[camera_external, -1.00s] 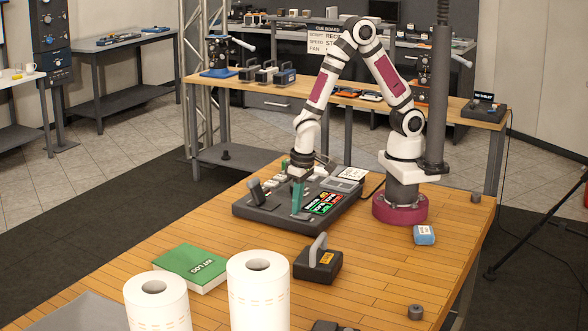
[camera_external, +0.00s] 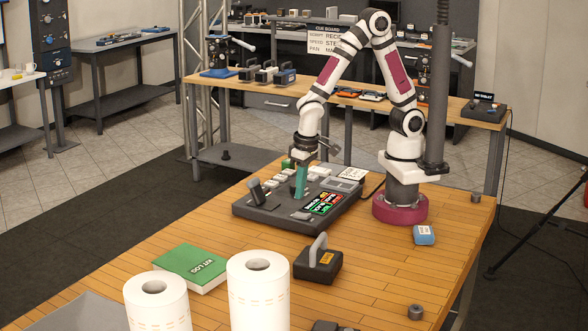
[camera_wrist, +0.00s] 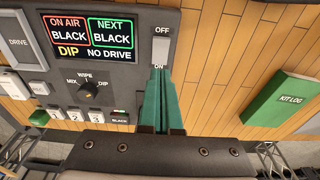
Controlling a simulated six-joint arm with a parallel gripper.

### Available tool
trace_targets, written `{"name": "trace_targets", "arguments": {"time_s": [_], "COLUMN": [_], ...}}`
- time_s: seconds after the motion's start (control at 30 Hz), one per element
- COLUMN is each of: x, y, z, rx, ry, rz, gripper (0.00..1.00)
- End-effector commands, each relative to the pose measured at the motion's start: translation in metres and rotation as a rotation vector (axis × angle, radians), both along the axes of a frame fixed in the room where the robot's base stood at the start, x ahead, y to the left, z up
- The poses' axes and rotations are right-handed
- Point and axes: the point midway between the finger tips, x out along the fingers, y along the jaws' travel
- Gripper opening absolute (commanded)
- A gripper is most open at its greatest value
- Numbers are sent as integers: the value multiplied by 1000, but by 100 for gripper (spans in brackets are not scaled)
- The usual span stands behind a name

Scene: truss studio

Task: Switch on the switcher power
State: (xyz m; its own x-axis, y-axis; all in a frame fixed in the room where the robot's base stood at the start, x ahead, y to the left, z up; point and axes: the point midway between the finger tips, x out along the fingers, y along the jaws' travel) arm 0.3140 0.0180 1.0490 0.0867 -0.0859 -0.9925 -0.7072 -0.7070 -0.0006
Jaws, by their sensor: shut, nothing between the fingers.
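The switcher (camera_external: 262,215) is a dark console on the wooden table. The wrist view shows its white power switch (camera_wrist: 160,48), with OFF printed above it and ON below it. My gripper (camera_wrist: 158,80) has its teal fingers together and nothing between them. In the wrist view the fingertips are by the ON end of the switch; I cannot tell whether they touch it. In the external view my gripper (camera_external: 299,195) points down over the console. The lit screen (camera_wrist: 88,33) reads ON AIR BLACK, NEXT BLACK, DIP and NO DRIVE.
The wrist view shows a mode knob (camera_wrist: 87,91), several white buttons and a DRIVE panel (camera_wrist: 17,42) on the console. A green KIT LOG book (camera_external: 190,266), a dark block with a handle (camera_external: 318,264) and white rolls (camera_external: 258,295) stand nearer the camera. Bare table lies between.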

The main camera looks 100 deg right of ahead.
Motion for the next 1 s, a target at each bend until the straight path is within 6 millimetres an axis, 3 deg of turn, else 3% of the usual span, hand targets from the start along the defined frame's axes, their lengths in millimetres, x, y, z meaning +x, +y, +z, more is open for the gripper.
{"name": "trace_targets", "arguments": {"time_s": [0.2,0.4,0.83,0.93,1.0], "x": [6,8,8,-19,-64], "y": [-4,-7,-8,-9,-8], "z": [54,86,96,107,119], "rx": [1,0,0,21,65], "ry": [-5,-3,1,15,44], "rz": [-2,-1,1,32,91], "gripper": [0,0,0,0,0]}}
